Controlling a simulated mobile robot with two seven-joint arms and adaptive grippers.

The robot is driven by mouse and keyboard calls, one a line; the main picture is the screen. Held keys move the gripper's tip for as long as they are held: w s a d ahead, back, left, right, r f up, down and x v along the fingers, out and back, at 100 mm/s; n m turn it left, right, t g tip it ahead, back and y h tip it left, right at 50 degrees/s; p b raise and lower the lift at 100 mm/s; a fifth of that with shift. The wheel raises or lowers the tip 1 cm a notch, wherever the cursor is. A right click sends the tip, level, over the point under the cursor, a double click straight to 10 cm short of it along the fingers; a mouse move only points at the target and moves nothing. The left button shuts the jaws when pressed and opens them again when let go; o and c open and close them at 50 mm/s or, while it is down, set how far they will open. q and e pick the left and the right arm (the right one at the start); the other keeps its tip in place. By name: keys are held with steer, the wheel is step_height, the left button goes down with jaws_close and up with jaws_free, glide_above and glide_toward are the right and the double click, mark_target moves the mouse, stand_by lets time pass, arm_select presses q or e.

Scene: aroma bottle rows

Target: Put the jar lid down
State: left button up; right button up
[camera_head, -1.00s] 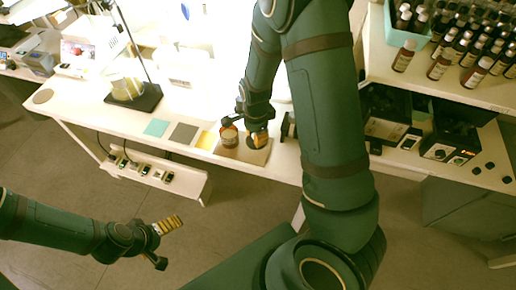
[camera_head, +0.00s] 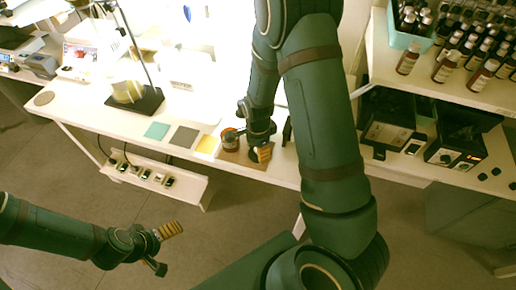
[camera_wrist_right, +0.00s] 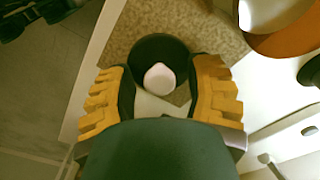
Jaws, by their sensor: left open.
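In the head view my right gripper (camera_head: 258,150) is low over the mat (camera_head: 236,159), beside the amber jar (camera_head: 229,139). The open jar also shows at the right wrist view's upper right (camera_wrist_right: 290,38). My left gripper (camera_head: 164,247) is open and empty above the floor.
Teal (camera_head: 157,130), grey (camera_head: 184,137) and yellow (camera_head: 208,144) squares lie left of the mat on the white table (camera_head: 85,115). A lamp base (camera_head: 140,101) stands at the back left. Several bottles (camera_head: 445,68) stand on the right shelf. The table's front edge is close.

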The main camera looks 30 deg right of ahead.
step_height(320, 180, up, 12)
steer(key=p, duration=0.4)
steer(key=s+a+f+n+y, duration=0.2)
steer(key=s+a+f+n, duration=0.3)
steer(key=a+n, duration=0.3)
steer(key=s+a+f+n+t+y, duration=0.1)
steer(key=s+a+f+n+y, duration=0.1)
steer(key=s+a+f+n, duration=0.3)
steer(key=a+f+n, duration=0.3)
steer(key=a+n, duration=0.1)
steer(key=shift+s+a+f+t, duration=0.2)
steer(key=shift+a+t, duration=0.1)
steer(key=shift+d, duration=0.1)
